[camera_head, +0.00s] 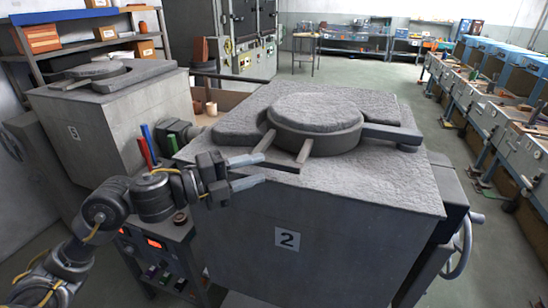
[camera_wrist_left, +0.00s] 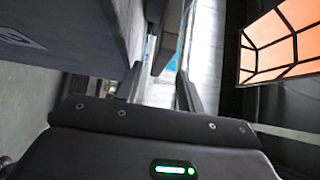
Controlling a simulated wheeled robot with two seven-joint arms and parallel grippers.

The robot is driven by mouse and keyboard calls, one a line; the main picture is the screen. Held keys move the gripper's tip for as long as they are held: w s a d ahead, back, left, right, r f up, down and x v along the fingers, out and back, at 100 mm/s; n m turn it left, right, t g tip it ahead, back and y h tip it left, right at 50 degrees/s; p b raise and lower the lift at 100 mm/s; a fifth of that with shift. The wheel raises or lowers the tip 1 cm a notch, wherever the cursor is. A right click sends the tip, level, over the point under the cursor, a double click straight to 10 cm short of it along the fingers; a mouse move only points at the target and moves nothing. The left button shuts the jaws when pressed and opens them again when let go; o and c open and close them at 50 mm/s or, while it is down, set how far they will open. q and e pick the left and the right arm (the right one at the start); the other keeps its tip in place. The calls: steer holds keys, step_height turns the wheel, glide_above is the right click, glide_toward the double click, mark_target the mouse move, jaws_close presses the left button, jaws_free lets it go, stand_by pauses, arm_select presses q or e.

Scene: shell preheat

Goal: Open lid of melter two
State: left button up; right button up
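Melter two (camera_head: 288,205) is a large grey box with a "2" plate on its front. Its round, rough grey lid (camera_head: 315,112) lies flat on top, and looks closed. Short bars (camera_head: 304,152) stick out from the lid's front-left side, and a wider arm (camera_head: 392,133) extends to its right. My left gripper (camera_head: 258,172) is at the front-left top edge of melter two, left of the bars and apart from the lid. My right gripper is out of view.
A similar melter (camera_head: 100,125) stands at the left. A handwheel (camera_head: 462,245) is on melter two's right side. Shelving (camera_head: 80,45) is at the back left, with open floor (camera_head: 350,75) behind.

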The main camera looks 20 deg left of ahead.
mark_target(269, 166)
arm_select(q)
steer(key=shift+p+x, duration=0.6)
steer(key=shift+x, duration=2.1)
jaws_close()
